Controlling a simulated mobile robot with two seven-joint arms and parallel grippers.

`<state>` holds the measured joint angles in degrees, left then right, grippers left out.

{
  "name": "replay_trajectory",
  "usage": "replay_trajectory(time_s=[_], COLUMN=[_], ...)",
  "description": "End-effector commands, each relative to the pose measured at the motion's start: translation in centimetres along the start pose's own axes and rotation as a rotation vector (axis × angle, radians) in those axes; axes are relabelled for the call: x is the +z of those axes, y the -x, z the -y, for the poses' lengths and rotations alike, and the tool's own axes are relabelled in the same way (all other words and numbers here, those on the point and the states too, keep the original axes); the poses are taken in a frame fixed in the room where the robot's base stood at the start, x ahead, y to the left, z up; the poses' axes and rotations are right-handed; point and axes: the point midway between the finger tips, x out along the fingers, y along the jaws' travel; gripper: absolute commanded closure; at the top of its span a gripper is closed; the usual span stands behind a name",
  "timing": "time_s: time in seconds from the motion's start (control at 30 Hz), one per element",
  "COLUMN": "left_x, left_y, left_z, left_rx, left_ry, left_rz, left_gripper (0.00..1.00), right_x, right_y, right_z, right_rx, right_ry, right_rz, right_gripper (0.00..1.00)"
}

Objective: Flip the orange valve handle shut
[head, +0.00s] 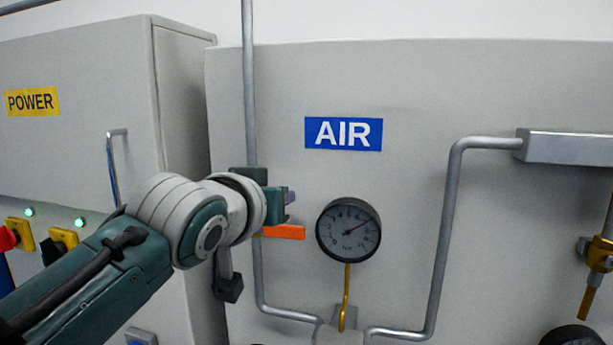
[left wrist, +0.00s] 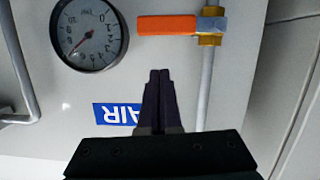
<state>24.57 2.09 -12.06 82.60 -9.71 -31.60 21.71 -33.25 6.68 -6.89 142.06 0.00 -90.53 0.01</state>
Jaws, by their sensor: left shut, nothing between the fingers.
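The orange valve handle (head: 283,232) lies horizontal, pointing right from the vertical pipe and crosswise to it. It also shows in the left wrist view (left wrist: 165,25), joined to a brass and grey valve body (left wrist: 210,25) on the pipe. My left gripper (head: 289,196) is just above the handle in the head view, with its fingers shut and empty. In the left wrist view the dark fingers (left wrist: 160,73) are together, with a visible gap in the picture between their tips and the handle. My left wrist hides the valve body in the head view. My right gripper is not in view.
A round pressure gauge (head: 348,230) sits right of the handle, under the blue AIR label (head: 343,133). Grey pipes (head: 447,235) run along the panel. A POWER cabinet (head: 80,120) with a handle stands at left. Another brass fitting (head: 598,253) is at the right edge.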

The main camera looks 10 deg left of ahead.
Motion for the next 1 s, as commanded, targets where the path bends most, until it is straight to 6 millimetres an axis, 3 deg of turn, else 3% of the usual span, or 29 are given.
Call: replay_trajectory(time_s=[0.6,1.0], left_x=[0.0,-0.2], left_y=[8.9,10.1], left_z=[-0.1,-0.1], left_rx=[0.001,0.000], left_ry=[-0.001,-0.001], left_rz=[-0.002,-0.001], left_gripper=[1.00,1.00], right_x=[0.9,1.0], right_y=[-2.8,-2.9], right_z=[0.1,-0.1], right_rx=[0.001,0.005], right_ry=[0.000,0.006], right_rz=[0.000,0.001], right_gripper=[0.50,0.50])
